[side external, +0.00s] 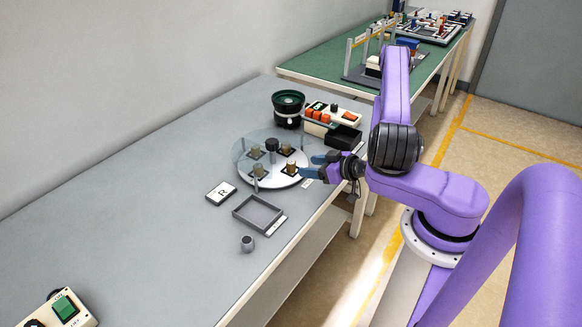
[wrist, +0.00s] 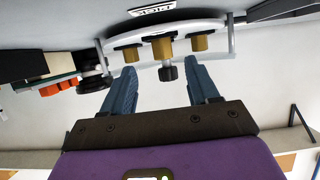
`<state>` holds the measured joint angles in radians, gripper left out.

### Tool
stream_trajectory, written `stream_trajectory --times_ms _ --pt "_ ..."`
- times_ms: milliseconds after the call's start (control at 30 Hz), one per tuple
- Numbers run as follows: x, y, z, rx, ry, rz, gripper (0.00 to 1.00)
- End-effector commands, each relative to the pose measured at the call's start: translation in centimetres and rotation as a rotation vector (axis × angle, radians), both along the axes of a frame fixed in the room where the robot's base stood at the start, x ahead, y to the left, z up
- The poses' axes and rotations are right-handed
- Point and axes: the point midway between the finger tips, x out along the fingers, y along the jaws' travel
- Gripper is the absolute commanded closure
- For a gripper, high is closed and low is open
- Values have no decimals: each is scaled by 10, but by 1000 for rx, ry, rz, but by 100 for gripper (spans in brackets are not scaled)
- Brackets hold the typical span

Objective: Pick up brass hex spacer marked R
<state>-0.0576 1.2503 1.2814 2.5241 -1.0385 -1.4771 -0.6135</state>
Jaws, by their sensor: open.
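Several brass spacers stand in dark nests on a round pale disc (side external: 272,183); the nearest to my gripper is a brass spacer (side external: 291,167) at the disc's right side. Their letters are too small to read, so I cannot tell which is marked R. My gripper (side external: 317,166) is open and empty at the disc's right edge, fingers pointing toward it. In the wrist view my open fingers (wrist: 162,80) point at the disc, with a middle brass spacer (wrist: 162,48) between their directions and apart from them. Brass spacers also show at left (wrist: 126,54) and right (wrist: 199,42).
A dark knob (side external: 272,145) stands at the disc's centre. A black bowl (side external: 288,108), a box with orange parts (side external: 322,115) and a black bin (side external: 343,138) stand behind. A card lettered R (side external: 221,193), an open grey frame (side external: 240,215) and a small grey cylinder (side external: 247,243) lie in front.

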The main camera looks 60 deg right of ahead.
Motion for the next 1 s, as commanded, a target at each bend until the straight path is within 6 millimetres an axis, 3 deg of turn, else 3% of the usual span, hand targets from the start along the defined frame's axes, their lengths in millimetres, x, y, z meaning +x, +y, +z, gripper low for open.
stream_trajectory --times_ms 267,600,900,1000 --pt "19 2 -6 -2 -3 5 40" --pt "58 5 -19 -2 -3 3 40" --pt "61 4 -21 1 -3 0 40" --pt "61 4 -21 1 -2 0 73"
